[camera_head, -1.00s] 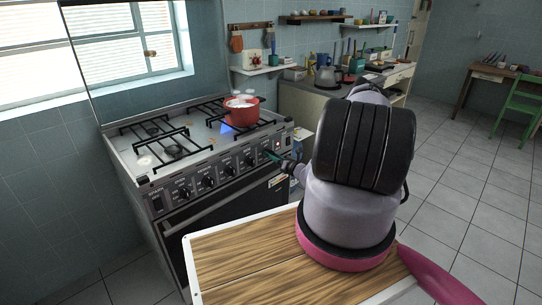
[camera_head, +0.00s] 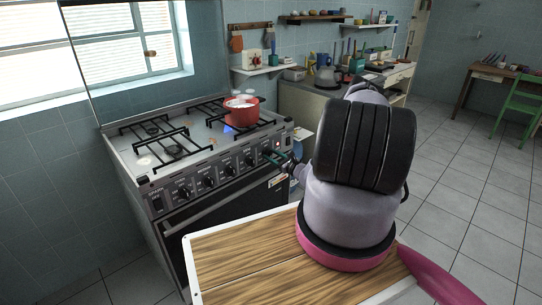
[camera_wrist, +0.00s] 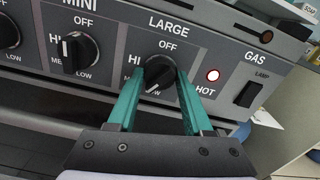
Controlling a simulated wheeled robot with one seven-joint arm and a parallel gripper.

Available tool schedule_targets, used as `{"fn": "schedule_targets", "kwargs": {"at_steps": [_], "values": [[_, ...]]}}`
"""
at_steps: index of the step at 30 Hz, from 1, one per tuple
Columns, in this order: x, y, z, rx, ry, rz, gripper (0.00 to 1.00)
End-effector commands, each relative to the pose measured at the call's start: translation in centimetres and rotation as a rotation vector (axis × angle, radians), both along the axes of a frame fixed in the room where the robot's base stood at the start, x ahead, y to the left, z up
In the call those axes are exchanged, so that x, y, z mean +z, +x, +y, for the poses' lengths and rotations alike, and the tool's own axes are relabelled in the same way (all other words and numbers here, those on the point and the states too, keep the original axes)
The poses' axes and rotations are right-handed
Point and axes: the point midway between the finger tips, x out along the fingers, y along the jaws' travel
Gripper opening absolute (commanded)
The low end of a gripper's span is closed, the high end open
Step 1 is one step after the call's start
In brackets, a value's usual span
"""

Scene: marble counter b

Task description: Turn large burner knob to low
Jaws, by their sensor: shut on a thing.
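The large burner knob (camera_wrist: 159,73) is black and round, under the LARGE label in the wrist view. Its white pointer mark is turned to the lower left, toward the partly hidden LOW print. My gripper (camera_wrist: 161,70) has teal fingers on either side of the knob and is shut on it.
The MINI knob (camera_wrist: 74,51) is left of the large knob. A lit HOT lamp (camera_wrist: 213,75) and the GAS lamp switch (camera_wrist: 249,93) are on its right. The stove (camera_head: 160,165) has several other knobs. A wooden board (camera_head: 240,255) lies in front.

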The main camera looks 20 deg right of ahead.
Motion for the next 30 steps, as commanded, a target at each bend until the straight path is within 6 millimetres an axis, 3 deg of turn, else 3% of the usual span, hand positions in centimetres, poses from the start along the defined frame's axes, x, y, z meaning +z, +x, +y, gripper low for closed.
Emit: {"fn": "schedule_targets", "kwargs": {"at_steps": [7,18,30], "values": [[-0.05,-0.05,-0.01,0.000,-0.039,-0.013,0.19],[-0.03,-0.04,-0.04,0.000,-0.443,-0.160,0.19],[-0.04,-0.03,-0.03,0.000,-0.534,-0.193,0.19]]}}
